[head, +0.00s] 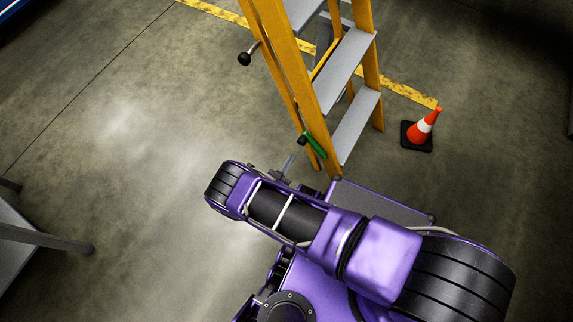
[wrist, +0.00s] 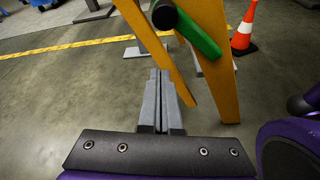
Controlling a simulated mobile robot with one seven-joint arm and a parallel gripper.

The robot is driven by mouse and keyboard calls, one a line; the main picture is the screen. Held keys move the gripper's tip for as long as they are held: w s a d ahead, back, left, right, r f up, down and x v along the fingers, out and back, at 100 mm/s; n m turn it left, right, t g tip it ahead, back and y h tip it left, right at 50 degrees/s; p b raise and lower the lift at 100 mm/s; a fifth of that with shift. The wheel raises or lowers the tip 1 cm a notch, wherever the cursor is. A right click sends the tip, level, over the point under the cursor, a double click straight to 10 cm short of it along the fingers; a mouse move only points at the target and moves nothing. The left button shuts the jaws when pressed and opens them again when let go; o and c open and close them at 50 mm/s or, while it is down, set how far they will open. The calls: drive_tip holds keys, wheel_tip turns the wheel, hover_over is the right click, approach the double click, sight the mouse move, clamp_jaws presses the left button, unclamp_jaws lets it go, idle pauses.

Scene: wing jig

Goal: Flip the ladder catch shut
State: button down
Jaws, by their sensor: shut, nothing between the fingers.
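The yellow stepladder (head: 275,60) with grey treads stands open on the floor; its legs also show in the wrist view (wrist: 212,85). The green catch (head: 316,147) is on a lower side rail, with a black round end at its upper left. In the wrist view the green catch (wrist: 198,35) slants down to the right from that black end, across the rails. My gripper (head: 289,161) is shut and empty, below and left of the catch. In the wrist view its fingertips (wrist: 160,73) are together, below the catch with a visible gap. Whether the catch is latched cannot be told.
An orange and white cone (head: 424,127) stands right of the ladder. A black-knobbed handle (head: 245,58) sticks out left from the ladder higher up. A grey table or frame (head: 40,240) is at the left edge. The floor left of the ladder is clear.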

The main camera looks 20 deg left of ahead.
sight(313, 148)
drive_tip(key=shift+w+d+r+b, duration=0.15)
drive_tip(key=shift+w+r, duration=0.2)
drive_tip(key=shift+w, duration=0.5)
drive_tip(key=shift+w+d+r+b, duration=0.15)
drive_tip(key=shift+w+r, duration=0.25)
drive_tip(key=shift+w, duration=0.4)
drive_tip(key=shift+w+d+r+b, duration=0.15)
drive_tip(key=shift+w+r, duration=0.2)
drive_tip(key=shift+w, duration=0.5)
drive_tip(key=shift+d+r, duration=0.1)
drive_tip(key=shift+r, duration=0.15)
